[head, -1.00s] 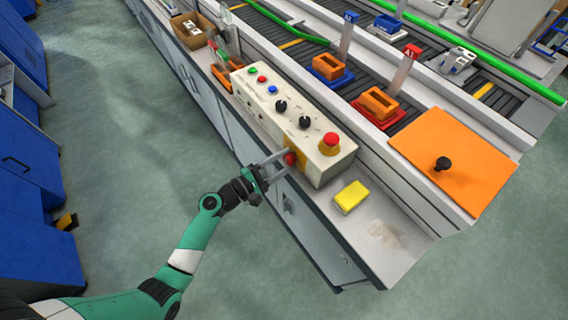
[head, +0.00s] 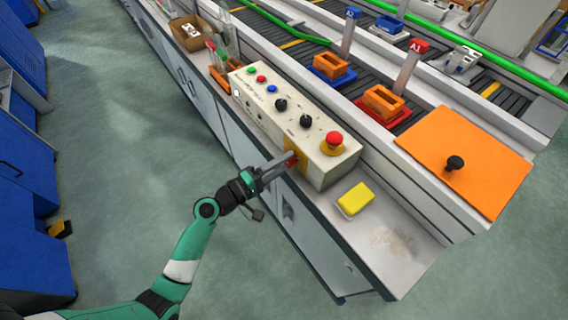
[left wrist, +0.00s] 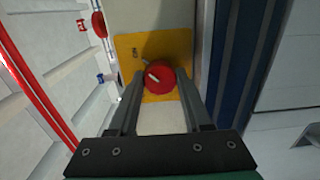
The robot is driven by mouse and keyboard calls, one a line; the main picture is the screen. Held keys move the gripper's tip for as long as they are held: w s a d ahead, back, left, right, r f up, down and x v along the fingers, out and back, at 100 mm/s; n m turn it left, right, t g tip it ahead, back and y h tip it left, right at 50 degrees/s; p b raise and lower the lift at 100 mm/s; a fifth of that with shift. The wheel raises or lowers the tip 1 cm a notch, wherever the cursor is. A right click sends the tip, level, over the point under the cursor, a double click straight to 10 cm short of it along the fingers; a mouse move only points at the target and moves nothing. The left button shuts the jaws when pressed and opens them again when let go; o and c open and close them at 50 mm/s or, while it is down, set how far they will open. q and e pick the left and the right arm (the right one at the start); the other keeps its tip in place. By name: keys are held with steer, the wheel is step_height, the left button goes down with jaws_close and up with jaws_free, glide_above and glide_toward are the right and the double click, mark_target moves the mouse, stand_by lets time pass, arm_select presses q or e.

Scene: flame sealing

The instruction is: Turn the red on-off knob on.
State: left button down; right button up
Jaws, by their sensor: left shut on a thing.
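The red on-off knob (left wrist: 160,77) sits on a yellow plate (left wrist: 178,46) on the side of the cream control box (head: 318,165). In the left wrist view the knob is round with a pale mark on it, and an "ON" label shows on the plate above it. My left gripper (left wrist: 160,80) is shut on the knob, one finger on each side of it. In the head view the left gripper (head: 291,160) reaches the box's near side and mostly hides the knob. My right gripper is not in view.
A red emergency button (head: 334,138) and black dials (head: 281,104) are on top of the box. A yellow block (head: 355,198) lies on the bench to its right. An orange panel (head: 470,150) with a black handle lies farther right.

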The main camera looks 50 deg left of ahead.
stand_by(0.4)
arm_select(q)
steer(key=shift+c, duration=1.7)
jaws_free()
steer(key=s+a+p, duration=0.1)
steer(key=s, duration=1)
steer(key=shift+s+a+p, duration=0.2)
steer(key=shift+s+p, duration=0.05)
steer(key=shift+p, duration=0.15)
